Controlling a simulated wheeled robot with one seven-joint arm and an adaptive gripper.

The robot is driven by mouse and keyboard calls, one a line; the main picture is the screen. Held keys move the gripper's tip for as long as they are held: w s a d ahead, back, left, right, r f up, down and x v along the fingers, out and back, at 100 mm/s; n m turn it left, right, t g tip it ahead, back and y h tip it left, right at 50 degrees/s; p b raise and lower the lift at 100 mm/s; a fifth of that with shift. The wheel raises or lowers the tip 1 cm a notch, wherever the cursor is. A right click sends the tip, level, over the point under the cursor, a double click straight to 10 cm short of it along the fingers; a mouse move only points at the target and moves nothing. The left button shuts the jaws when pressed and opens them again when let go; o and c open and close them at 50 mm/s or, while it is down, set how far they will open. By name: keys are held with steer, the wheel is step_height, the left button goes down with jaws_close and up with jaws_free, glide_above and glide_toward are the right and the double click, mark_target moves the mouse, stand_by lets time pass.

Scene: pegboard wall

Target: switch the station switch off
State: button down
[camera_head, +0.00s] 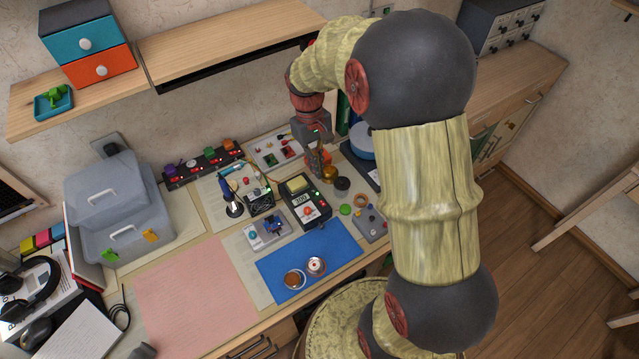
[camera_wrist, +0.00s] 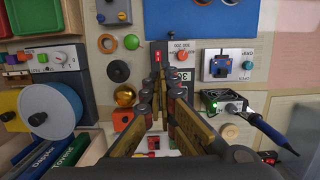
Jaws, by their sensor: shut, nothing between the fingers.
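The soldering station is a black box (camera_head: 296,188) with a yellow sponge on top, a lit display reading about 300 and an orange-red knob (camera_head: 308,211). A small red rocker switch (camera_head: 322,204) sits at its front right; in the wrist view the red switch (camera_wrist: 158,57) shows just beyond my fingertips. Which way the rocker is tipped is too small to tell. My gripper (camera_head: 320,170) is shut and empty, behind and to the right of the station in the head view. In the wrist view my gripper (camera_wrist: 158,74) covers much of the station.
A blue mat (camera_head: 315,255) lies in front of the station. A black fan box (camera_head: 259,203) and a blue soldering iron (camera_head: 232,196) stand to its left. A brass ball (camera_head: 329,174), a dark ring (camera_head: 342,184) and a grey panel with knobs (camera_head: 371,222) are to the right.

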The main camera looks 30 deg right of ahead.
mark_target(322, 205)
steer(key=f+b, duration=0.1)
steer(key=f, duration=0.3)
steer(key=s+f+b, duration=0.1)
steer(key=f, duration=0.3)
steer(key=s+f+b, duration=0.1)
steer(key=f+b, duration=0.1)
steer(key=f, duration=0.3)
steer(key=shift+s, duration=0.15)
steer(key=shift+f, duration=0.15)
